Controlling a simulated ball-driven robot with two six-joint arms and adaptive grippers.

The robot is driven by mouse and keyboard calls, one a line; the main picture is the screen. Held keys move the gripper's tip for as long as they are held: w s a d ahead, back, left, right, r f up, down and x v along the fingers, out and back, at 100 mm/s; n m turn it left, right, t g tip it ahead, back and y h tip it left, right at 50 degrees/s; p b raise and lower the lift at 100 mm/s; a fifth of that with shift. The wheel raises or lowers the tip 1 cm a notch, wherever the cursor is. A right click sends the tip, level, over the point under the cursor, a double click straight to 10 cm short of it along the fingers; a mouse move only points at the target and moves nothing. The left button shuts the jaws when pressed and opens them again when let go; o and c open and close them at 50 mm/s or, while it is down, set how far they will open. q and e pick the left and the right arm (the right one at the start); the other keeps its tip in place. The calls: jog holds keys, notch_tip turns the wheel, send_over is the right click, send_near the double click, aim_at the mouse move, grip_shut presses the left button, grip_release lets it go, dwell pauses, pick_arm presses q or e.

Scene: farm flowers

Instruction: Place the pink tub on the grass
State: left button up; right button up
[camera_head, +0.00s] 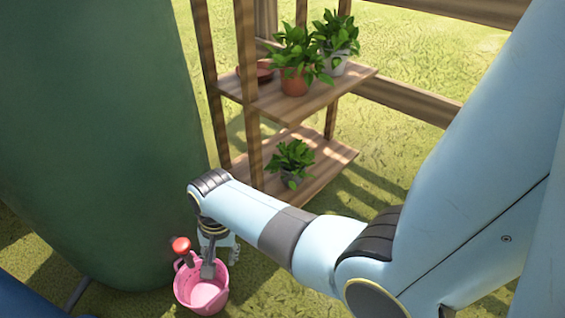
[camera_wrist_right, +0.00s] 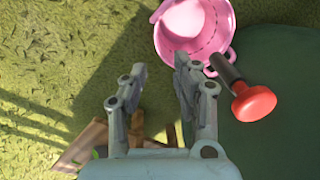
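The pink tub (camera_head: 203,297) is low in the head view, open side up, close to the foot of a big green barrel (camera_head: 90,130). It also shows at the top of the right wrist view (camera_wrist_right: 205,22). A tap with a red knob (camera_head: 181,245) is right by the tub's rim; I cannot tell whether the tub hangs from it or rests on the grass. My right gripper (camera_head: 211,268) is over the tub. In the wrist view its fingers (camera_wrist_right: 160,65) are apart with nothing between them, and the tub is beyond the right finger. My left gripper is not in view.
A wooden shelf (camera_head: 325,165) with several potted plants stands behind my right arm. The red knob (camera_wrist_right: 253,103) is close to the right finger in the wrist view. Grass (camera_wrist_right: 50,50) is open to the left there.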

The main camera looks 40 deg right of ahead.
jog(key=s+d+n+t, duration=0.2)
jog(key=s+d, duration=0.2)
jog(key=s, duration=0.3)
jog(key=s+d+r+n+t, duration=0.1)
jog(key=s+r+n+t, duration=0.2)
jog(key=s+r, duration=0.3)
jog(key=s+d+r+n+t, duration=0.2)
jog(key=s+r+n+t, duration=0.1)
jog(key=s+r, duration=0.4)
notch_tip(320, 180, up, 4)
jog(key=shift+s+d+f+n+h, duration=0.15)
jog(key=shift+s+d+n+h, duration=0.15)
jog(key=shift+n, duration=0.5)
